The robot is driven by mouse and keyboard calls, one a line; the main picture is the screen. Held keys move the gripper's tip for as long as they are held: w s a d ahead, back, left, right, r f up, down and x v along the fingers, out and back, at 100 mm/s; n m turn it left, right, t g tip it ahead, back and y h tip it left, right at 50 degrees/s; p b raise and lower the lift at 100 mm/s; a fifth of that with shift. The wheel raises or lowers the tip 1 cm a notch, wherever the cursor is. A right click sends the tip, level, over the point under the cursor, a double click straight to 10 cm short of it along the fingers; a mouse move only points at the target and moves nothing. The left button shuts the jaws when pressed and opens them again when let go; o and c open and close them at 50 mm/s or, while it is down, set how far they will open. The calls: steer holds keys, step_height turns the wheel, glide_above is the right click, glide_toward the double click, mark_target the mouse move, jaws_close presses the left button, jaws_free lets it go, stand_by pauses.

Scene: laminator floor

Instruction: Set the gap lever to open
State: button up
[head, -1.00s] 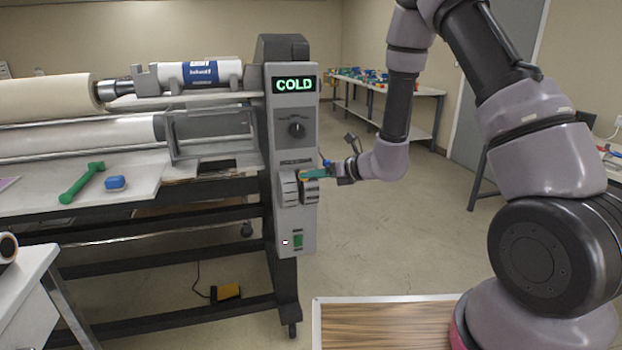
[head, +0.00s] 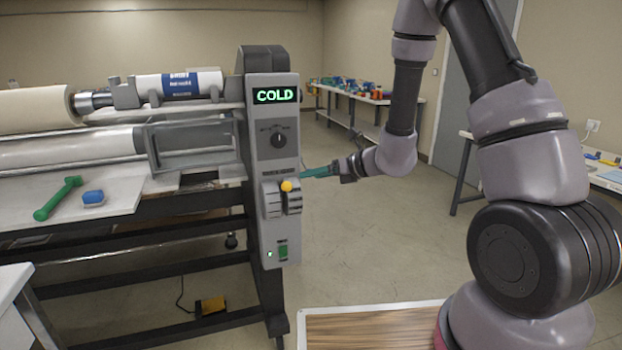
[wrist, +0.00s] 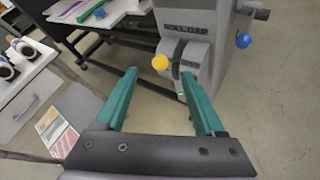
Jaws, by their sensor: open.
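A lever with a yellow ball knob (head: 287,186) sits in the grey rounded housing (head: 271,199) on the laminator's end panel. Its label is too small to read, so I cannot tell its marked setting. My gripper (head: 306,172), with teal fingers, is just right of the panel, apart from the knob. In the wrist view my gripper (wrist: 159,75) is open and empty, and the yellow knob (wrist: 160,62) shows beyond the gap between the fingertips. A blue ball knob (wrist: 244,40) shows on the machine's side in the wrist view.
Above the lever are a dial (head: 278,140) and a display (head: 275,95) reading COLD. A small green light (head: 269,254) is lit below. A green tool (head: 58,198) and blue block (head: 93,197) lie on the laminator table. Floor right of the machine is clear.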

steer(key=shift+s+d+r, duration=0.15)
steer(key=shift+d+r, duration=0.1)
stand_by(0.3)
steer(key=v, duration=1)
steer(key=shift+s+d+r, duration=0.2)
steer(key=shift+d, duration=0.1)
steer(key=s+a+r+n+g+h, duration=0.1)
steer(key=s+r+n+g, duration=0.4)
steer(key=s+r+n, duration=0.85)
steer(key=s+d+r+n+t+h, duration=0.2)
steer(key=d+r+n+h, duration=0.1)
steer(key=d+n+h, duration=0.1)
steer(key=s+d+r+n+t+h, duration=0.2)
steer(key=d+r+n+h, duration=0.1)
steer(key=d+n, duration=0.4)
steer(key=shift+s+r+n+t+h, duration=0.3)
steer(key=shift+r+n+h, duration=0.05)
steer(key=shift+h, duration=0.15)
